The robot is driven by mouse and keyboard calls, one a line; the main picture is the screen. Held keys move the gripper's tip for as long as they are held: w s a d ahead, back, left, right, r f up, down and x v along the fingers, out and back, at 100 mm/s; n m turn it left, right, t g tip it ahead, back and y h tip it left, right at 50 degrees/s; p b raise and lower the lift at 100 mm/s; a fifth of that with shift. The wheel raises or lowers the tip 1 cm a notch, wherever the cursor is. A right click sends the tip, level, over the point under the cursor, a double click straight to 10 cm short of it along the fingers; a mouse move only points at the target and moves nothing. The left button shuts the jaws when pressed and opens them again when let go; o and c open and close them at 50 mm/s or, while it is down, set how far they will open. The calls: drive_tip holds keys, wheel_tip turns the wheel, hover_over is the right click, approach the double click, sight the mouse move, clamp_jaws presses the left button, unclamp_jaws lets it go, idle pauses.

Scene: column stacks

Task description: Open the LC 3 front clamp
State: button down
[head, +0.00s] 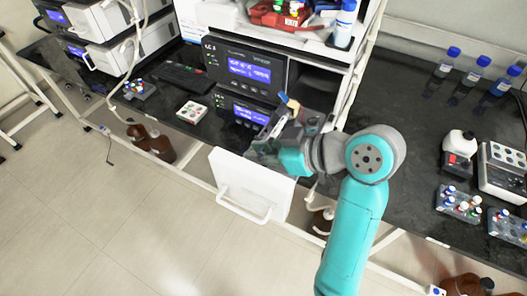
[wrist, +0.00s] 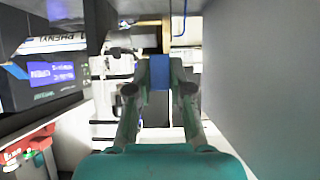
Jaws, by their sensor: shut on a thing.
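The LC 3 stack (head: 243,68) stands on the dark bench in the head view, with lit blue screens on its dark modules. In the wrist view, my gripper (wrist: 159,88) has its two fingers shut on a small blue piece, which looks like the handle of the front clamp (wrist: 159,74). A brass-coloured part shows just above it. In the head view, my gripper (head: 266,144) is at the right front of the stack, and my wrist hides most of the clamp. A small blue and tan part (head: 287,101) shows just above my gripper.
A white panel with a handle (head: 248,188) sticks out at the bench front, below my gripper. A grey wall (wrist: 260,75) fills the right of the wrist view, close by. Brown bottles (head: 150,142) stand low at the left. Vial racks (head: 459,203) lie on the right bench.

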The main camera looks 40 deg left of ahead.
drive_tip(key=shift+s+a+h, duration=0.1)
drive_tip(key=shift+a+h, duration=0.1)
drive_tip(key=shift+h, duration=0.4)
drive_tip(key=c, duration=1)
unclamp_jaws()
drive_tip(key=shift+c, duration=0.2)
